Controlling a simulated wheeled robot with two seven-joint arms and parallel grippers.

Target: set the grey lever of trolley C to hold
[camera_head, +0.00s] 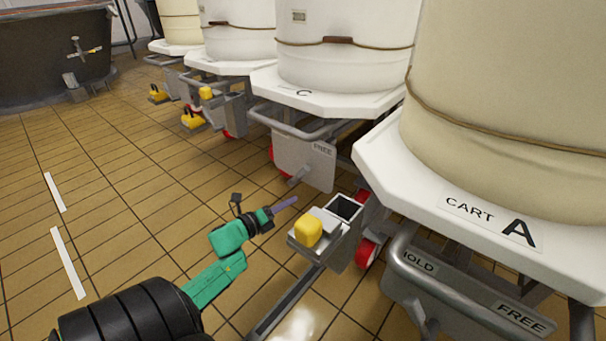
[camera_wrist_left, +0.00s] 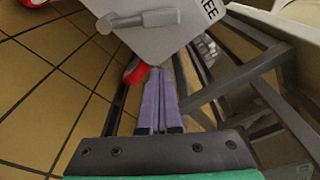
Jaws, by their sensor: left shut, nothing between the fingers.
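Trolley C (camera_head: 272,84) stands in the middle of the head view, with a white top marked C and a pale vat on it. Its grey plate (camera_head: 312,165) hangs below, with FREE readable at its upper right; no HOLD mark shows on it. A short grey lever (camera_head: 298,176) appears low on this plate. In the left wrist view a grey lever (camera_wrist_left: 140,19) lies across a plate (camera_wrist_left: 180,42) marked with part of FREE. My left gripper (camera_head: 294,200), with purple fingers (camera_wrist_left: 159,75), is shut and empty, below and apart from the lever. My right gripper is not in view.
Trolley A (camera_head: 440,207), with HOLD and FREE marks, fills the right. A yellow knob (camera_head: 308,231) on a grey box stands close right of my left gripper. More trolleys stand behind C. The tiled floor (camera_head: 120,190) is open at left.

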